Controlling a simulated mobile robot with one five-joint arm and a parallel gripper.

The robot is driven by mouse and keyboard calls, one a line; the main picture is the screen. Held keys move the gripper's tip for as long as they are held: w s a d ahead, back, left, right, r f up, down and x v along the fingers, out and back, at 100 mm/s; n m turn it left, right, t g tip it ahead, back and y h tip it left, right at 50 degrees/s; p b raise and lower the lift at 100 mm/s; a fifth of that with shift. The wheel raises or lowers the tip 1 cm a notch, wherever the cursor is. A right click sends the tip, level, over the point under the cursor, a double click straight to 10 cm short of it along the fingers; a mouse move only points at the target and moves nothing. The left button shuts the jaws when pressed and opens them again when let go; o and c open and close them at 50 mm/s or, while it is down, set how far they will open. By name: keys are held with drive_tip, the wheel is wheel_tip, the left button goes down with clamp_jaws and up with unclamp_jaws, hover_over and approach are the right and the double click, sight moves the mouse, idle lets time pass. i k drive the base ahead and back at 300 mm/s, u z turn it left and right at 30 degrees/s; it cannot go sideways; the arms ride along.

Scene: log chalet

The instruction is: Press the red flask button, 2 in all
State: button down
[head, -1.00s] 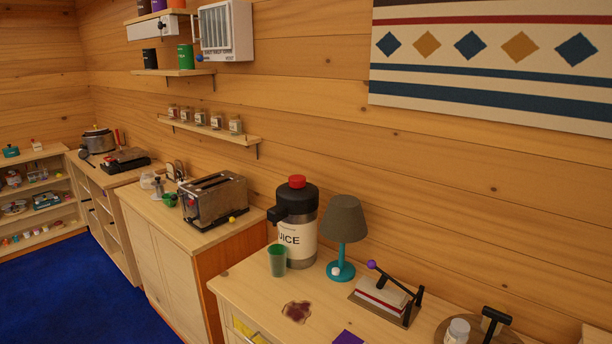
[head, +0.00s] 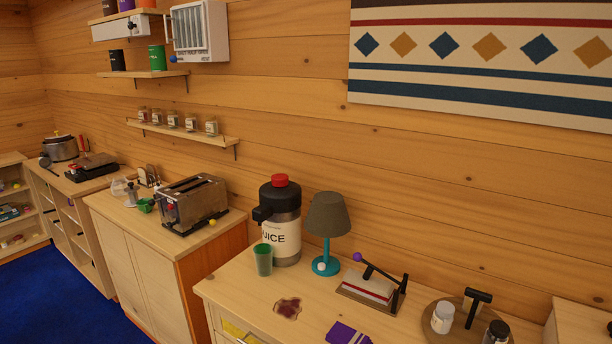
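The red flask button (head: 279,181) is the round red knob on top of the juice flask (head: 282,238). The flask has a black top with a spout pointing left and a white label ending in "UICE". It stands upright at the back left of the near wooden counter. A green cup (head: 263,259) stands just in front of it, below the spout. My gripper is not in view.
To the flask's right stand a teal lamp (head: 327,214) and a lever press (head: 371,287). A dark stain (head: 287,308) and a purple cloth (head: 347,333) lie on the counter (head: 240,295) in front. A toaster (head: 192,203) stands on the counter to the left.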

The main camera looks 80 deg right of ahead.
sight(278, 180)
drive_tip(key=z, duration=0.45)
drive_tip(key=i, duration=1)
drive_tip(key=u, duration=0.1)
